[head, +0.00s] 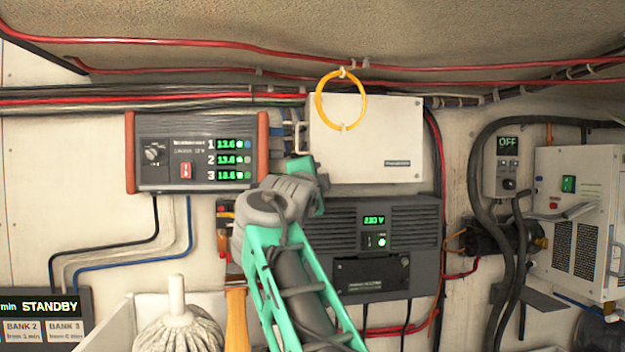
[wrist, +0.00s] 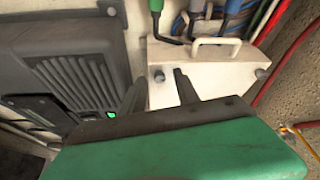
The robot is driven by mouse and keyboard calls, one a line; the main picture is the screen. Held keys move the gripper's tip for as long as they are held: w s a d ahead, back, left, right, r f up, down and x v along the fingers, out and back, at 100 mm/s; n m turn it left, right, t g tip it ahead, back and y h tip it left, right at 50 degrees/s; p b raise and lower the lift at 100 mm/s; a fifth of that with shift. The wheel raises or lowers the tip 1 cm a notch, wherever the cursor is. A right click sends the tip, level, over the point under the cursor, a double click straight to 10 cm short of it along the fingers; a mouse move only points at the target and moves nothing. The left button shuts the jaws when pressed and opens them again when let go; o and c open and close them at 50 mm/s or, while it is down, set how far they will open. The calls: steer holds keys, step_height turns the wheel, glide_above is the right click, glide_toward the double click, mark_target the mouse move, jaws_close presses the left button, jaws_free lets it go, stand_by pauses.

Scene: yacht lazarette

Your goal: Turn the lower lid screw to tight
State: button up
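The white box (head: 385,145) hangs on the wall in the middle of the head view. In the wrist view its lid (wrist: 210,62) appears turned, with the handle (wrist: 216,42) at the top. The lower lid screw (wrist: 159,76) is a small grey knob at the lid's left corner there. My gripper (wrist: 160,73) is open, its two dark fingers apart with the screw between them in the picture. I cannot tell whether they touch it. In the head view my gripper covers the box's lower left corner, hiding the screw.
A second lid screw (wrist: 261,75) is on the same lid. A dark vented unit (head: 330,225) sits just below the box, and a charger panel (head: 195,152) stands to its left. A yellow cable loop (head: 319,100) hangs over the box's upper left. Cables crowd the handle side.

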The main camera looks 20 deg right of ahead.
steer(key=b+v, duration=0.3)
steer(key=v, duration=0.4)
steer(key=shift+s+a, duration=0.25)
steer(key=shift+s, duration=0.15)
steer(key=shift+a, duration=0.1)
